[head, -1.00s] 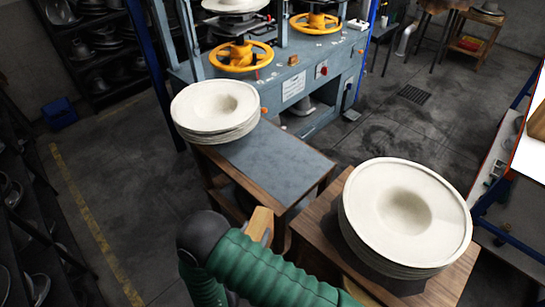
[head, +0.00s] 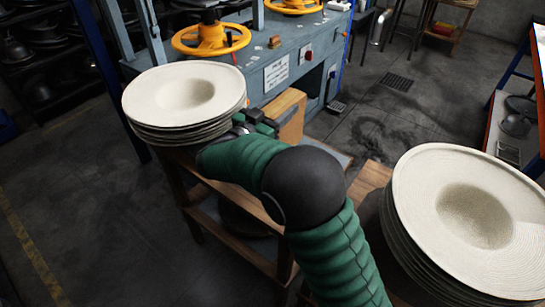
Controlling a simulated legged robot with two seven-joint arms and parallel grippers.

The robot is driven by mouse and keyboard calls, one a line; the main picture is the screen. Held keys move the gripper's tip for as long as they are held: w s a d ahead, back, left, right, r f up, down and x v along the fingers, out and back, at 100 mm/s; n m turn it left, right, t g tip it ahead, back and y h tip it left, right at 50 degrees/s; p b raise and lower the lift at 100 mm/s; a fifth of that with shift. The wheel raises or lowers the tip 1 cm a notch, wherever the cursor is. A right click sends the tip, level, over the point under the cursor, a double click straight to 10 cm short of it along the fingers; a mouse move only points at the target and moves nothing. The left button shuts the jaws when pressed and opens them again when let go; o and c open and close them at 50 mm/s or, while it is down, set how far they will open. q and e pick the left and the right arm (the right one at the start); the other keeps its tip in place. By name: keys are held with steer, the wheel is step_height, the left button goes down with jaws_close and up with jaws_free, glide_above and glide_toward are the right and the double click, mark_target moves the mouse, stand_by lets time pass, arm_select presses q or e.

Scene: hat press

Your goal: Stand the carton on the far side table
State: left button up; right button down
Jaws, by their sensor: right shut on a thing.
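The tan carton (head: 290,115) is at the far right part of the far side table, partly hidden behind my right arm. My right gripper (head: 266,124) is dark, on a green-sleeved arm, and is shut on the carton from its left side. The far side table has a grey top (head: 338,157) and a wooden frame. My arm covers much of its top, and I cannot tell whether the carton's base touches it. My left gripper is not in view.
A stack of cream hat blanks (head: 184,92) stands on the left part of the far table. A larger stack (head: 470,215) stands on the near wooden table (head: 369,181) at right. The blue press (head: 300,55) with yellow handwheels (head: 211,38) stands just behind.

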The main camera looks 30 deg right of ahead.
mark_target(281, 133)
steer(key=f, duration=0.3)
steer(key=f+b, duration=0.1)
steer(key=f, duration=0.5)
steer(key=shift+s+d+b, duration=0.1)
steer(key=shift+d+b, duration=0.2)
steer(key=shift+d, duration=0.05)
steer(key=shift+s+a+r, duration=0.1)
steer(key=shift+a+r, duration=0.1)
steer(key=c, duration=0.7)
jaws_free()
steer(key=shift+a, duration=0.1)
steer(key=shift+c, duration=0.2)
steer(key=shift+o, duration=0.6)
steer(key=p+v, duration=0.1)
steer(key=v, duration=1.1)
